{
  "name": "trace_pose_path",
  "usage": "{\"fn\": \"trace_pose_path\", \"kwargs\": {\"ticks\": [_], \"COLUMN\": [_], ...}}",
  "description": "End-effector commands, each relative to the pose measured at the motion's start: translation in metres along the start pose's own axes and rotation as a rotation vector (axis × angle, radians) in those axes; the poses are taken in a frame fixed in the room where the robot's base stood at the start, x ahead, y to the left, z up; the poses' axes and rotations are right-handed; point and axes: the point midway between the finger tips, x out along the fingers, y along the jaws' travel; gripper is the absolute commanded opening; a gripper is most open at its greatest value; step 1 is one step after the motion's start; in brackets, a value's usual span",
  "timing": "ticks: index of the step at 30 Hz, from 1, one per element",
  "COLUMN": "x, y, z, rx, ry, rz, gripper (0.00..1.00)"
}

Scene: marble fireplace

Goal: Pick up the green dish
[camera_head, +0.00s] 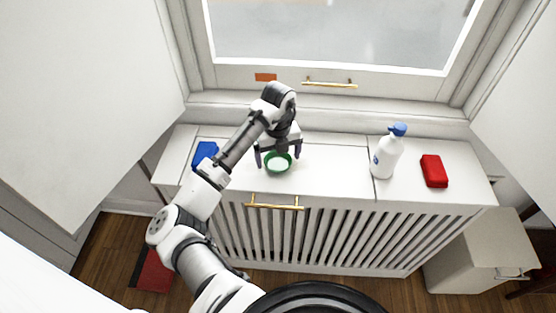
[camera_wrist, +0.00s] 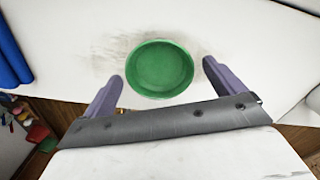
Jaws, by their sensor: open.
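The green dish (camera_head: 278,162) is a small round bowl resting on the white cabinet top. It also shows in the wrist view (camera_wrist: 159,69), seen from above, its rim whole and its inside empty. My gripper (camera_head: 278,160) is directly over the dish, pointing down. In the wrist view its two purple fingers (camera_wrist: 160,78) are spread apart, one on each side of the dish's near part. A gap shows between each finger and the rim. How high the fingertips are above the surface is hard to tell.
A blue object (camera_head: 204,153) lies left of the dish. A white bottle with a blue cap (camera_head: 386,153) and a red block (camera_head: 434,171) are to the right. The cabinet top (camera_head: 335,170) is clear between dish and bottle. A window with a gold handle (camera_head: 329,84) is behind.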

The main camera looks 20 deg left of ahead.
Motion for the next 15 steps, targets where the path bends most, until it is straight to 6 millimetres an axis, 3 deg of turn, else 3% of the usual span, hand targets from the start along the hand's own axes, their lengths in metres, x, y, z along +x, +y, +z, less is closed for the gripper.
{"fn": "trace_pose_path", "kwargs": {"ticks": [3,10,15], "x": [0.0095,0.0114,0.0112], "y": [-0.0002,-0.0004,-0.0004], "z": [-0.0007,-0.0005,-0.0006], "rx": [0.000,0.001,0.001], "ry": [0.002,0.000,0.000], "rz": [0.000,0.000,0.000], "gripper": [0.94,0.94,0.72]}}
